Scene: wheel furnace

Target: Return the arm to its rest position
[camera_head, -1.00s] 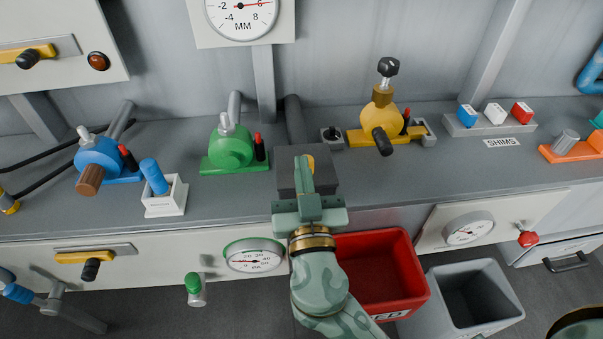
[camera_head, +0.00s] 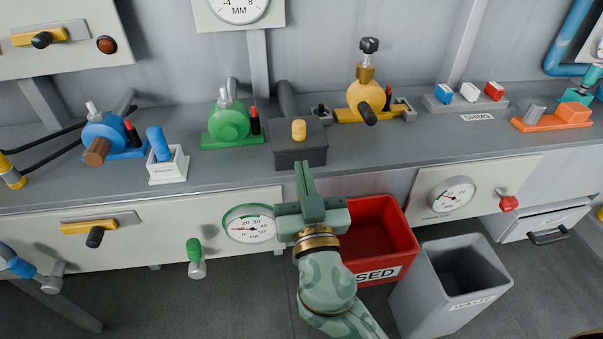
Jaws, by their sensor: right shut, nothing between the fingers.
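My right gripper (camera_head: 304,176) is shut and empty. Its arm comes up from the bottom of the view, and it points away from me at the front edge of the bench. It appears just below a dark block (camera_head: 287,151) with a yellow knob (camera_head: 298,130) on top. The gripper and arm cover part of the red bin (camera_head: 388,212) behind them. My left gripper does not show.
The grey bench (camera_head: 225,176) carries a blue valve (camera_head: 103,135), a green valve (camera_head: 229,124), a yellow valve (camera_head: 365,98), a white holder (camera_head: 168,168) and shims (camera_head: 468,92). A grey waste bin (camera_head: 412,283) stands on the floor. The floor at lower left is open.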

